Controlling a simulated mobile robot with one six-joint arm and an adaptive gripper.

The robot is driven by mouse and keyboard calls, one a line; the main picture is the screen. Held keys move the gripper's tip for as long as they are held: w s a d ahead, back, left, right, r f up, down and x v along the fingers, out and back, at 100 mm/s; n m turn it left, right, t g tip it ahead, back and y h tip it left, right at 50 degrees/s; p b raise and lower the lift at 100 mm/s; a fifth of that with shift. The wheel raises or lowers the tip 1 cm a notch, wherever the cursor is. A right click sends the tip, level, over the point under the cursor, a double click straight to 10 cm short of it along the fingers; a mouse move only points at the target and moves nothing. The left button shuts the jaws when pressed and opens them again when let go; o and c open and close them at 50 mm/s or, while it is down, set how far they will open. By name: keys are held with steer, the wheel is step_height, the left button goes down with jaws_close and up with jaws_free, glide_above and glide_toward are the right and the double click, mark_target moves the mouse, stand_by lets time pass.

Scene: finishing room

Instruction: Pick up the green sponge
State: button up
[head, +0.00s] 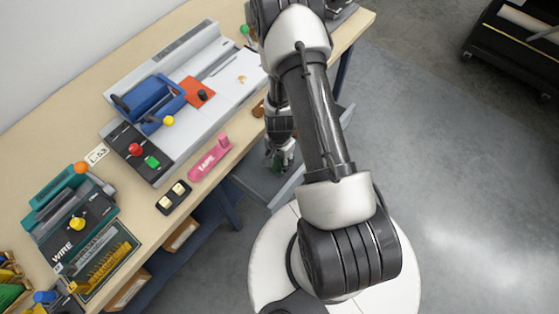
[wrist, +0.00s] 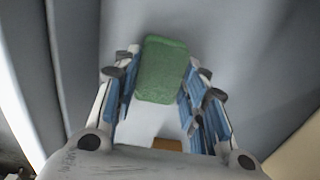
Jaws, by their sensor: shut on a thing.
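The green sponge (wrist: 162,68) is a rounded block between the fingertips of my gripper (wrist: 160,85) in the wrist view. My gripper is shut on it, with one blue-padded finger on each side. In the head view my gripper (head: 281,158) hangs low beside the bench's front edge, over a grey-blue open drawer or bin (head: 262,183). The sponge is mostly hidden there by the gripper and arm.
The wooden bench (head: 203,207) holds a blue-handled cutting machine (head: 150,100), a pink tape tool (head: 209,160) and a teal wire binder (head: 75,210). A small brown piece (wrist: 167,144) shows below the sponge. Open floor lies right, with a black cart (head: 515,45).

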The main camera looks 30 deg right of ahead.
mark_target(280, 163)
step_height(280, 163, up, 20)
steer(key=p, duration=1.9)
steer(key=shift+p, duration=0.35)
